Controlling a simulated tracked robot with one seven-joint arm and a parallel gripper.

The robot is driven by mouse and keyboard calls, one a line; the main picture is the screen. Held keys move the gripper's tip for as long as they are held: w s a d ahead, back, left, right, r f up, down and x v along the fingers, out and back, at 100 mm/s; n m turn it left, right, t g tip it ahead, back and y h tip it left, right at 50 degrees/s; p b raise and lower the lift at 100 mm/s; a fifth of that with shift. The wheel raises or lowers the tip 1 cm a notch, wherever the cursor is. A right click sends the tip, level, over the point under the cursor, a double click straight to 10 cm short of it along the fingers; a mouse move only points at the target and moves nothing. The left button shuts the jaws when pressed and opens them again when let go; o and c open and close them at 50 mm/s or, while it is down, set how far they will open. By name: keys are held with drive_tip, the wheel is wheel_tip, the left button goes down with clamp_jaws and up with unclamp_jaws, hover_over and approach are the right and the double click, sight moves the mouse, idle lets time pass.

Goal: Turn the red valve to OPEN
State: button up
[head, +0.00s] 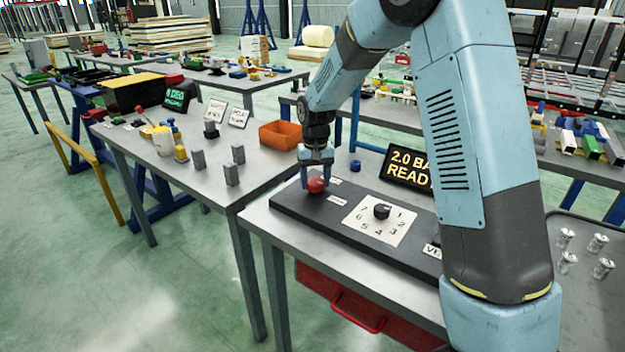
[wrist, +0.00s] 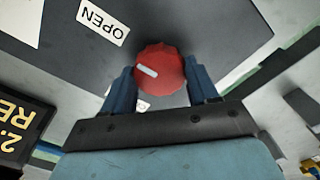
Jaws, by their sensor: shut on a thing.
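The red valve (head: 316,185) is a round, ridged knob on the left end of a dark panel (head: 290,205) on the workbench. In the wrist view the valve (wrist: 158,70) has a white pointer mark, which lies left of its centre and slants slightly up to the left. My gripper (head: 317,180) is over the valve from above, shut on it with one finger on each side; the fingers also show in the wrist view (wrist: 163,88). The OPEN label (wrist: 103,22) is up and left of the valve there. A second label is mostly hidden behind my gripper.
A black numbered dial (head: 382,211) sits on a white plate right of the valve. A black display (head: 410,170) reading "2.0 BA… READY" stands behind the panel. An orange bin (head: 281,135) and grey blocks (head: 231,174) are on the bench to the left.

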sight(316, 181)
drive_tip(key=shift+w+d+m, duration=0.1)
drive_tip(key=shift+m, duration=0.2)
drive_tip(key=o, duration=1.1)
drive_tip(key=shift+c, duration=0.2)
drive_tip(key=shift+r, duration=0.6)
wheel_tip(316, 181, up, 12)
drive_tip(key=shift+r, duration=0.25)
